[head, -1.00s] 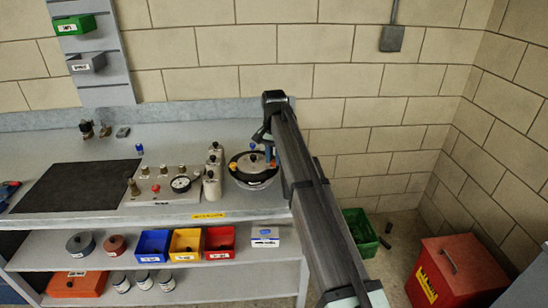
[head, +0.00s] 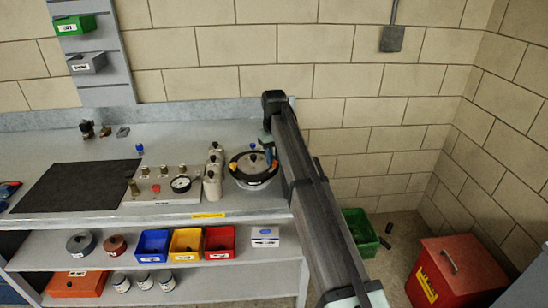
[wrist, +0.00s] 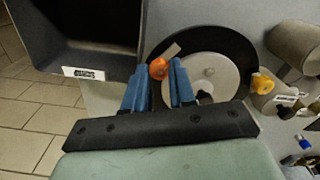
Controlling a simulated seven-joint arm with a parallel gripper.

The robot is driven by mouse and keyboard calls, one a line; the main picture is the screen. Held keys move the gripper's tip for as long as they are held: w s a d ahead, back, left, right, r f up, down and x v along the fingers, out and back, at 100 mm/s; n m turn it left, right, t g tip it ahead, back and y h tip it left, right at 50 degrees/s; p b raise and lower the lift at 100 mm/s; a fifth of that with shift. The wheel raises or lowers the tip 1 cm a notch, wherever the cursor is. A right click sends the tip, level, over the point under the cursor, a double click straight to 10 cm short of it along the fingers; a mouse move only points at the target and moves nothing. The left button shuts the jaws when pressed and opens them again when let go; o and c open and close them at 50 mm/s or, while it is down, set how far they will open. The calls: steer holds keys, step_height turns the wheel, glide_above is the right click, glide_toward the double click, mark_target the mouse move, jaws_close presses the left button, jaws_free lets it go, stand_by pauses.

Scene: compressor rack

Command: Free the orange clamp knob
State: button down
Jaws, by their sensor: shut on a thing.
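A round pot with a black rim (head: 232,178) and a grey lid (wrist: 222,66) stands at the right end of the bench. My gripper (wrist: 159,72) is at its rim, with blue fingers on either side of an orange clamp knob (wrist: 157,69). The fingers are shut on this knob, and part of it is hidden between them. A second orange knob (wrist: 262,83) sits on the opposite side of the rim, clear of my gripper; it also shows in the head view (head: 233,166).
A gauge panel (head: 165,187) with several valves and pale cylinders (head: 213,173) stand left of the pot. A dark bin (wrist: 85,35) is near my gripper in the wrist view. A green crate (head: 360,232) and red box (head: 455,275) are on the floor.

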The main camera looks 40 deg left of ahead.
mark_target(274, 161)
steer(key=shift+n, duration=0.6)
steer(key=c, duration=0.9)
jaws_free()
steer(key=shift+r, duration=0.15)
step_height(274, 161, up, 14)
steer(key=shift+f, duration=0.2)
